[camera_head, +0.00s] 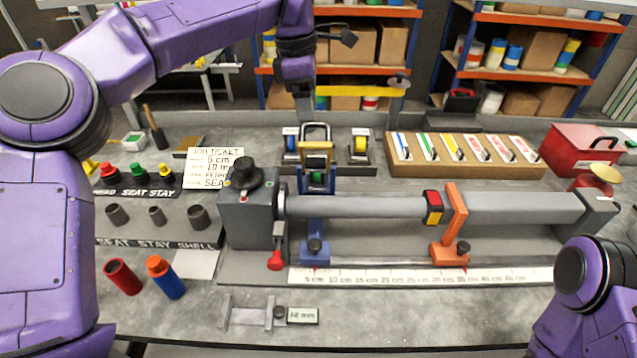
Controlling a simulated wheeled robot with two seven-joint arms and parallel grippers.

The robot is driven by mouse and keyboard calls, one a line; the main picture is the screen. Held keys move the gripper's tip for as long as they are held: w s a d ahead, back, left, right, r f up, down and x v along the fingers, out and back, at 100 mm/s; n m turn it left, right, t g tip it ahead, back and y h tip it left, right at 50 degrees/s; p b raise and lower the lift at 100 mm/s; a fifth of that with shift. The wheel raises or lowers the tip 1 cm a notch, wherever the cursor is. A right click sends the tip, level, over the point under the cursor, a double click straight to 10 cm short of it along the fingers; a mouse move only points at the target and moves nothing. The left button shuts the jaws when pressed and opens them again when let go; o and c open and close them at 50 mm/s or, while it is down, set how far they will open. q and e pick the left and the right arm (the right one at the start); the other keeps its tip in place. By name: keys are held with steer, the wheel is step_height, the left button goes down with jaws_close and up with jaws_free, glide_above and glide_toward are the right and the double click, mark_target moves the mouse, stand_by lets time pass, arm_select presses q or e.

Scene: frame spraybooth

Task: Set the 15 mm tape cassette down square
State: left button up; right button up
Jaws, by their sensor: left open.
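Several tape cassettes show in the head view. One with blue tape (291,141) and one with yellow tape (361,147) stand on the bench behind the machine. A cassette with green tape (317,179) is in line with the blue carriage (314,228); I cannot tell whether it is seated on it. No width marking is readable, so I cannot tell which is 15 mm. My left gripper (304,108) points down just above and behind the cassettes. It is open, its fingertips partly hidden and small. My right arm shows at the bottom right; its gripper is out of view.
A grey shaft (375,206) runs across the machine, with an orange support (450,225). A ruler strip (420,276) lies in front. A wooden rack (462,172) and red box (578,150) are at right. Red (122,277) and blue (165,278) cylinders stand front left.

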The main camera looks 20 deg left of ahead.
arm_select(q)
glide_toward(316, 152)
steer(key=s+f, duration=0.1)
steer(key=s+d+f, duration=0.1)
steer(key=shift+s+f, duration=0.25)
steer(key=shift+f, duration=0.1)
steer(key=f, duration=0.3)
steer(key=d+f, duration=0.1)
steer(key=f, duration=0.1)
steer(key=shift+w+f+p, duration=0.1)
steer(key=shift+w+p, duration=0.1)
steer(key=shift+p, duration=0.15)
steer(key=c, duration=1.1)
steer(key=shift+o, duration=0.2)
